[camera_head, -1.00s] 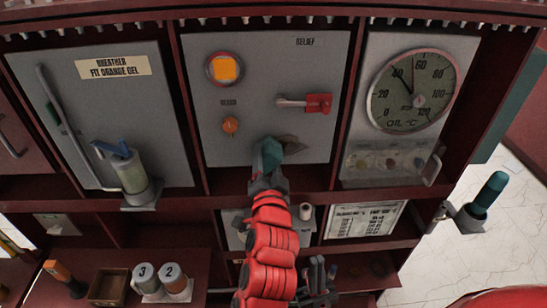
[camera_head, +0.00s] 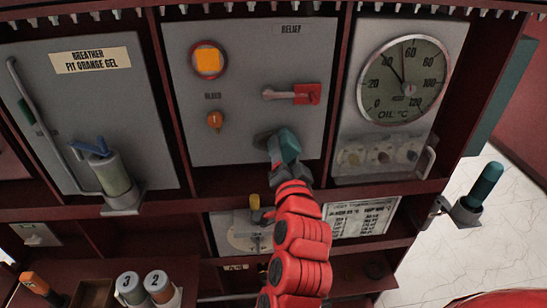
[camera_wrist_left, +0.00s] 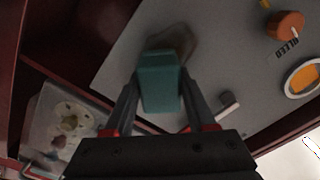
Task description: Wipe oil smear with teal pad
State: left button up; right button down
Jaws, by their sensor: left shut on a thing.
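My left gripper (camera_head: 277,170) is shut on the teal pad (camera_head: 288,146) and holds it at the lower part of the middle grey panel (camera_head: 240,130). The pad also shows between the fingers in the left wrist view (camera_wrist_left: 160,82). The dark brownish oil smear (camera_wrist_left: 178,42) shows just beyond the pad in the left wrist view, partly hidden by it. In the head view a dark bit of the smear (camera_head: 263,138) shows at the pad's left edge. The pad looks to be at the panel, but I cannot tell if it presses on it. My right gripper is not in view.
The middle panel carries a red relief lever (camera_head: 306,94), an orange bleed knob (camera_head: 215,121) and an orange-lit button (camera_head: 208,61). A dial gauge (camera_head: 405,80) is on the right. A breather cylinder (camera_head: 110,172) stands left. Numbered canisters (camera_head: 145,287) sit below.

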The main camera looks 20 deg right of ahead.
aim_at(297, 137)
pick_arm(q)
jog(key=shift+s+d, duration=0.1)
jog(key=shift+d, duration=0.6)
jog(key=shift+s+d+f+b, duration=0.1)
jog(key=shift+d+b, duration=0.35)
jog(key=shift+b, duration=0.2)
jog(key=shift+s+d+b, duration=0.15)
jog(key=shift+d+b, duration=0.25)
jog(key=shift+d, duration=0.3)
jog(key=shift+s+d+b, duration=0.1)
jog(key=shift+d+b, duration=0.3)
jog(key=shift+d, duration=0.25)
jog(key=shift+w+a+r+p, duration=0.1)
jog(key=shift+a+r+p, duration=0.1)
jog(key=shift+a, duration=0.2)
jog(key=shift+w+a+r+p, duration=0.1)
jog(key=shift+a+p, duration=0.1)
jog(key=shift+a, duration=0.15)
jog(key=shift+w+a+f+p, duration=0.1)
jog(key=shift+w+a+p, duration=0.3)
jog(key=shift+a, duration=1.2)
jog(key=shift+w+a+p, duration=0.15)
jog(key=shift+a+p, duration=0.45)
jog(key=shift+a, duration=1.05)
jog(key=shift+w+a+f+p, duration=0.1)
jog(key=shift+w+a+p, duration=0.3)
jog(key=shift+a, duration=1.2)
jog(key=shift+s, duration=0.1)
